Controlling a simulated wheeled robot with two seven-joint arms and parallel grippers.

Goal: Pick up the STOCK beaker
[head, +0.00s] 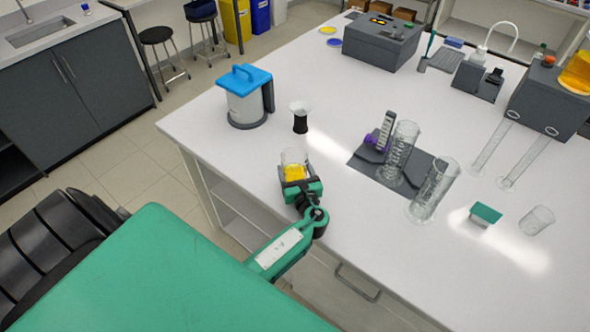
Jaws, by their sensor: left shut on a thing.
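A clear glass beaker with yellow liquid (293,163) is near the front edge of the white bench. No label can be read on it, but it fits the STOCK beaker. My left gripper (295,180) is shut on this beaker from the front side and hides its lower part. I cannot tell whether the beaker's base touches the bench. Another beaker (537,220), clear and seemingly empty, stands at the far right. My right gripper is not in view.
A blue-lidded jug (247,97) and a small black-based funnel-like cup (300,117) stand behind the held beaker. Tall glass cylinders (434,189) stand to the right, one on a dark mat (364,173). A green-topped block (486,214) lies farther right. Grey machines line the back.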

